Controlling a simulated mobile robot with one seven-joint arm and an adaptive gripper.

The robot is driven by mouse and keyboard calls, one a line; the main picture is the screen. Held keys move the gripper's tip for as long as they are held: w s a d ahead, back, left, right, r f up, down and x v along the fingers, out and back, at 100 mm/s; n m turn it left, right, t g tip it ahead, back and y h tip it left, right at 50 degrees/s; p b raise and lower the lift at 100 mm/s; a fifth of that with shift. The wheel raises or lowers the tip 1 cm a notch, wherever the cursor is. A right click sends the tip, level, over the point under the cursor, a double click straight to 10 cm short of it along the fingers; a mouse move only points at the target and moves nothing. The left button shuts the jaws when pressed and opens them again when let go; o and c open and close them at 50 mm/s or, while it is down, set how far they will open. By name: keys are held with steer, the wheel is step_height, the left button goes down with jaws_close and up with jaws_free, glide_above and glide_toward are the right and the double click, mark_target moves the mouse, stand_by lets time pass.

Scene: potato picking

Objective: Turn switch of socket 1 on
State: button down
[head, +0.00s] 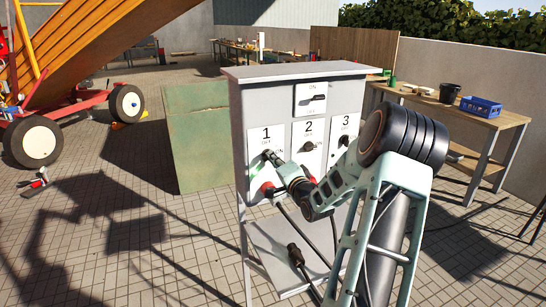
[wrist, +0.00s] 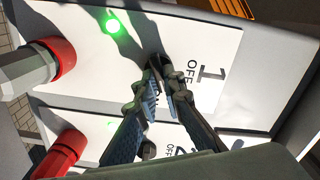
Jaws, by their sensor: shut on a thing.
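The socket 1 panel (head: 254,149) is on the left of the grey cabinet's front, with a large "1" and "OFF" at its top. It also shows in the wrist view (wrist: 205,75), where a green light (wrist: 113,25) glows on it. My gripper (head: 270,158) is at this panel, shut on the switch of socket 1. In the wrist view the fingertips (wrist: 160,72) close around the switch beside the "OFF" label and mostly hide it. A red plug (head: 267,189) sits in socket 1 below the switch; it also shows in the wrist view (wrist: 52,60).
Panel 2 (head: 308,130) and panel 3 (head: 346,125) are to the right. A main switch (head: 318,98) is above them. Panel 2 has a red plug (wrist: 62,153). A loose cable plug (head: 295,253) hangs by the lower shelf. A green box (head: 200,135) stands left of the cabinet.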

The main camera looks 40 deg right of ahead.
steer(key=m+p, duration=0.1)
steer(key=m, duration=0.3)
steer(key=shift+f+m, duration=0.15)
steer(key=shift+m, duration=0.15)
stand_by(0.4)
steer(key=c, duration=2)
jaws_free()
steer(key=shift+c, duration=0.2)
steer(key=shift+p, duration=0.3)
steer(key=v, duration=1.2)
